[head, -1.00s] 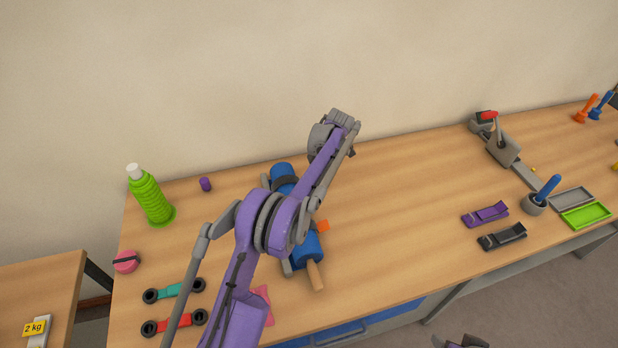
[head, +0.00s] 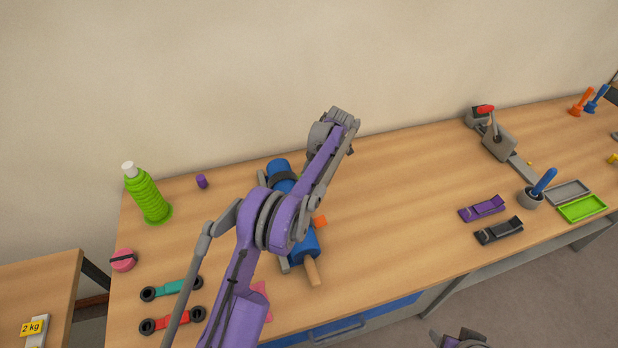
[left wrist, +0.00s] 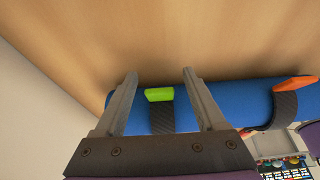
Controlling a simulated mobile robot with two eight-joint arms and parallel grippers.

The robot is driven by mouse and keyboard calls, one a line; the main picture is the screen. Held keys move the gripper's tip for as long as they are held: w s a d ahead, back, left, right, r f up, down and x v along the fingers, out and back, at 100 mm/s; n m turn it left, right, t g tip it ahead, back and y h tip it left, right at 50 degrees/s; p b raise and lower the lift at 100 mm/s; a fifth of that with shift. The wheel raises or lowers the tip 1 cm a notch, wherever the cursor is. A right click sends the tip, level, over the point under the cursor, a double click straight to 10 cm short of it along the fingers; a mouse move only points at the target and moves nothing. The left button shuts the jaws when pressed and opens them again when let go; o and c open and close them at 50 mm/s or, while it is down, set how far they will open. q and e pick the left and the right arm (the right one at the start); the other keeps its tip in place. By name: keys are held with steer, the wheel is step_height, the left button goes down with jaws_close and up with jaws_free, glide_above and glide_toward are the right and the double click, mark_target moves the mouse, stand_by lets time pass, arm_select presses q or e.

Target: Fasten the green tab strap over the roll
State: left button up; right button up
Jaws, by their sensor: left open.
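The blue roll (head: 304,246) lies on the bench in the head view, largely covered by my left arm. A wooden handle (head: 313,271) sticks out of its near end. In the left wrist view the roll (left wrist: 235,98) runs across below the fingertips. The green tab (left wrist: 159,94) sits on a dark strap (left wrist: 161,118) against the roll, between my left gripper's fingers. My left gripper (left wrist: 159,74) is open, one finger on each side of the tab, with gaps to it. In the head view its fingers are hidden. My right gripper (head: 460,341) is only partly visible at the bottom edge.
An orange tab (head: 320,221) is on another strap, also in the left wrist view (left wrist: 296,83). Purple (head: 482,208) and black (head: 499,231) clips lie right. The bench between roll and clips is clear.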

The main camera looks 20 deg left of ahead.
arm_select(q)
steer(key=shift+r, duration=0.1)
steer(key=p+v, duration=0.1)
steer(key=v, duration=0.9)
steer(key=shift+r+p, duration=0.3)
steer(key=shift+p, duration=0.05)
arm_select(e)
steer(key=shift+w+r, duration=0.25)
steer(key=shift+r, duration=0.35)
steer(key=shift+w+r, duration=0.25)
steer(key=shift+r, duration=0.35)
arm_select(q)
steer(key=s+d+r+m+t+h, duration=0.1)
steer(key=s+d+r+m+t, duration=0.1)
steer(key=s+r+m, duration=0.45)
steer(key=s+d+r+m+t+h, duration=0.1)
steer(key=s+d+r+m+t, duration=0.2)
steer(key=s+m, duration=0.55)
steer(key=s+f+m+t, duration=0.1)
steer(key=s+f+m, duration=0.1)
steer(key=s, duration=0.5)
steer(key=s+d+f+m+t+h, duration=0.1)
steer(key=s+f+m, duration=0.2)
steer(key=s+m, duration=0.2)
steer(key=s+f+m+t, duration=0.1)
steer(key=s+f+m, duration=0.2)
steer(key=s, duration=0.7)
steer(key=shift+d+m+t+h, duration=0.3)
steer(key=shift+d+m, duration=0.05)
steer(key=shift+m, duration=0.15)
